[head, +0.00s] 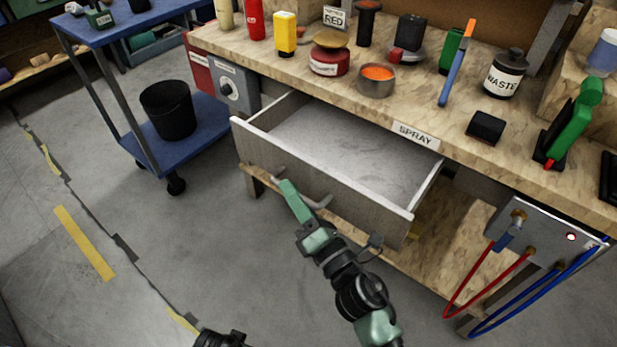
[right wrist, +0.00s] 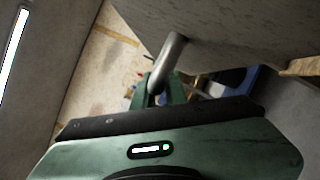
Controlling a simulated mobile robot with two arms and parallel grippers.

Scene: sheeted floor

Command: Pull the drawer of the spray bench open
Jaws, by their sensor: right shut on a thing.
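The spray bench (head: 420,132) has a wooden top with a SPRAY label on its front edge. Its drawer (head: 345,150) stands out from the bench, open, and its inside looks empty. The curved metal handle (head: 322,202) is on the drawer's front face. My right gripper (head: 287,188) is at the handle, below the drawer's front edge. In the right wrist view its green fingers (right wrist: 155,95) are shut on the grey handle bar (right wrist: 172,55). The fingertips are partly hidden behind the gripper body. A dark part at the bottom edge of the head view may be my left arm; its gripper does not show.
A blue cart (head: 195,120) with a black bin (head: 168,110) stands left of the bench. A grey valve panel (head: 545,235) with red and blue hoses is at the right. Cans and bottles crowd the bench top. The floor in front of the drawer, at left, is clear.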

